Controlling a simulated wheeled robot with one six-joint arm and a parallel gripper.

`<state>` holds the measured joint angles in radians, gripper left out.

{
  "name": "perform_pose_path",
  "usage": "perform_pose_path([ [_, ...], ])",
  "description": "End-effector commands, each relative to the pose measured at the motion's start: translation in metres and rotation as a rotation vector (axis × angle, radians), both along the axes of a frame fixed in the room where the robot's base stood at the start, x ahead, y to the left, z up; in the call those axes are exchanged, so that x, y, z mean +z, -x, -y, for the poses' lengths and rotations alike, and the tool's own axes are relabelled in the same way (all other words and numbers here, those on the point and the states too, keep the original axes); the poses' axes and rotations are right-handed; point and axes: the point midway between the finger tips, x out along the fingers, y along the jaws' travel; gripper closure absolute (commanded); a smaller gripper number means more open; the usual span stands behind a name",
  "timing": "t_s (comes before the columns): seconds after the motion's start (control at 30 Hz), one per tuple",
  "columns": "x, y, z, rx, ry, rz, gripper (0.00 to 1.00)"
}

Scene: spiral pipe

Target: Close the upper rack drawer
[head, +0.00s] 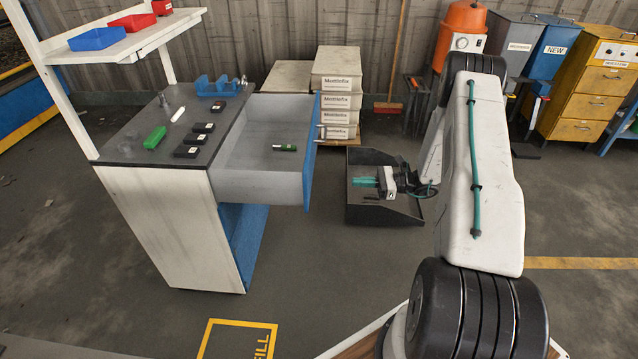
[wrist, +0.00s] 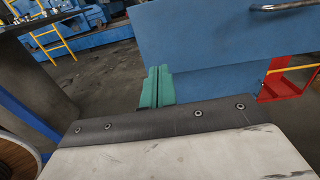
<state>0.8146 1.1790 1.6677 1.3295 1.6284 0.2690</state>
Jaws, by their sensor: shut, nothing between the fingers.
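The upper rack drawer (head: 255,180) is pulled out from the right side of the workbench, with pale grey walls and a blue front panel (head: 311,165). A small green and dark item (head: 285,148) lies inside it. My gripper (head: 366,181), with green fingers, is shut and empty to the right of the blue front, with a gap between them in the head view. In the wrist view, the shut fingers (wrist: 156,87) appear near the lower left edge of a large blue panel (wrist: 220,40). A metal handle (wrist: 287,5) shows at its top right.
The grey workbench top (head: 125,148) holds a blue vise, a green block and several small black items. A black scoop-like bin (head: 385,212) is on the floor under my gripper. Stacked boxes (head: 337,95) stand behind.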

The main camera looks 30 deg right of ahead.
Motion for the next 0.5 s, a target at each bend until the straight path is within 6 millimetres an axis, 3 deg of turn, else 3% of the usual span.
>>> perform_pose_path([
  [0.17, -0.011, -0.002, 0.001, -0.029, -0.023, -0.007, 1.0],
  [0.5, -0.011, -0.037, -0.053, -0.024, -0.022, -0.008, 1.0],
])
